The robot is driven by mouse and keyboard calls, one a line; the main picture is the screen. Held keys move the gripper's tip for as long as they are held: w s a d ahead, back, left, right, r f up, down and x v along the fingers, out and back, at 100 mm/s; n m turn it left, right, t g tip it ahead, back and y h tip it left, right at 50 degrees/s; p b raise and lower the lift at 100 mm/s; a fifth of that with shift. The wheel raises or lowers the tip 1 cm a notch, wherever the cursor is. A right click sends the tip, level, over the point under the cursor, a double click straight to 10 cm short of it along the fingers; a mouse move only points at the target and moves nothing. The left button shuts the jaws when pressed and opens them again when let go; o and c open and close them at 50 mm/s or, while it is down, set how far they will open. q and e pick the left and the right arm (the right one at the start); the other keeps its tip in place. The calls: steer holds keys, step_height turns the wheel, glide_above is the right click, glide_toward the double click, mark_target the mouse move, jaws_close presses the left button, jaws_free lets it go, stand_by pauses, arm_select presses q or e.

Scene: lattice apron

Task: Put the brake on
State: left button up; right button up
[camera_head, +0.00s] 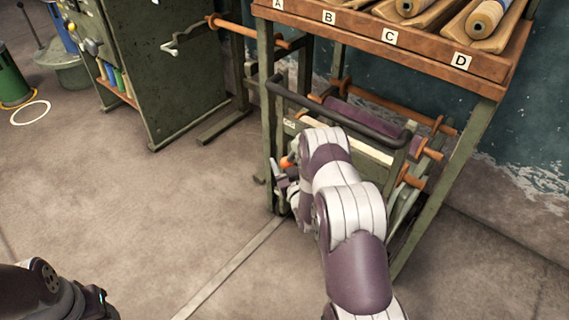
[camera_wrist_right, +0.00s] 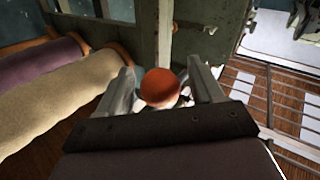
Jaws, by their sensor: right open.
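A round orange-red knob (camera_head: 287,162), which seems to be the brake's handle, is at the left side of the green frame. In the right wrist view the knob (camera_wrist_right: 160,87) sits between the two fingers of my right gripper (camera_wrist_right: 163,88). These fingers are open, one on each side of it, and I cannot tell whether they touch it. In the head view my right gripper (camera_head: 283,187) is partly hidden by my arm. The knob's shaft is mostly hidden. Part of my left arm (camera_head: 50,290) shows at the lower left; its jaws cannot be made out.
A cart with a dark handlebar (camera_head: 340,108) and cloth rolls stands inside the green frame, below a shelf (camera_head: 400,50) lettered A to D. A green cabinet (camera_head: 165,75) stands at the back left. The floor (camera_head: 150,200) at left is clear.

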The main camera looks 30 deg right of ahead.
steer(key=shift+w+d, duration=0.1)
steer(key=shift+w, duration=0.6)
jaws_close()
steer(key=shift+s+d+r+p, duration=0.1)
steer(key=shift+s+p, duration=0.1)
steer(key=shift+p, duration=0.2)
steer(key=s+d+f+n+g+p, duration=0.1)
steer(key=s+d+n+g+p, duration=0.2)
steer(key=s+g+p, duration=0.4)
steer(key=n+p, duration=0.1)
steer(key=p, duration=0.3)
steer(key=shift+s+f+g, duration=0.15)
steer(key=shift+s+g, duration=0.05)
steer(key=shift+g, duration=0.2)
jaws_free()
